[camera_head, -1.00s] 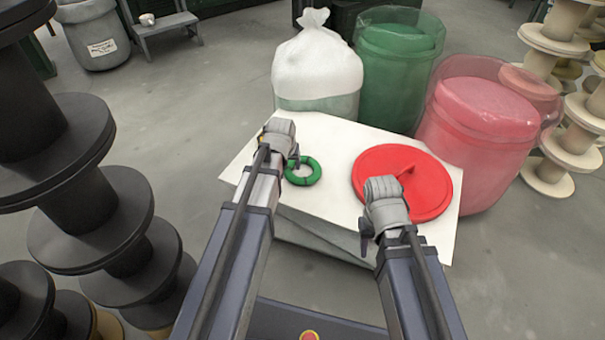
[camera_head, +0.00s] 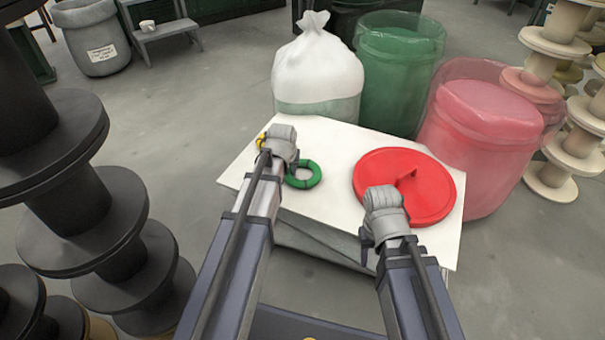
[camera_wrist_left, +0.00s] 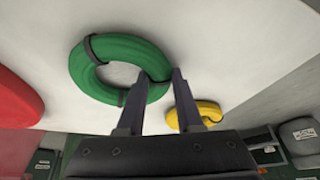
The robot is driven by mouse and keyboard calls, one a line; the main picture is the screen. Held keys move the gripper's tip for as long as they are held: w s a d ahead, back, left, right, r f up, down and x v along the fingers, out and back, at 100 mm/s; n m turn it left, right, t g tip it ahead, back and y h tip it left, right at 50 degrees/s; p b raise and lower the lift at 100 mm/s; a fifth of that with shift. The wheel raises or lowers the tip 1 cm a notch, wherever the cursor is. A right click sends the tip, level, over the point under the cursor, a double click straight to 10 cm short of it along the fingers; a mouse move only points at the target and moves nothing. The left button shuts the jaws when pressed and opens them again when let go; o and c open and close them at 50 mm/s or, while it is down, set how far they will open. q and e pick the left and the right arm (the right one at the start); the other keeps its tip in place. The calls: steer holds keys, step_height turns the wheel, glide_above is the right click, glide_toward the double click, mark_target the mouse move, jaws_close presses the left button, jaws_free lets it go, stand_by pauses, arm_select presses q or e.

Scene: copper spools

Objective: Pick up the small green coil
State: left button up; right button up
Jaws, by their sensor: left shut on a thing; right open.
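The small green coil (camera_head: 304,174) lies on the white board on top of the stand, left of the red lid. In the left wrist view the coil (camera_wrist_left: 105,52) is a thick green ring with dark bands. My left gripper (camera_wrist_left: 159,82) is shut on the coil's rim, on the side with a dark band. In the head view my left gripper (camera_head: 290,160) is at the coil's left edge, its fingertips mostly hidden by the wrist. My right gripper (camera_head: 366,240) is open and empty over the board's front edge, below the red lid.
A red lid (camera_head: 425,190) lies on the white board (camera_head: 330,150). A yellow item (camera_wrist_left: 196,115) lies beside the left gripper. Behind the board stand a white bag (camera_head: 315,65), a green bin (camera_head: 398,80) and a red bin (camera_head: 480,130). Dark spools (camera_head: 75,210) stand at left.

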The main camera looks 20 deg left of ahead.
arm_select(q)
jaws_close()
stand_by(0.3)
step_height(320, 180, up, 10)
steer(key=p, duration=1)
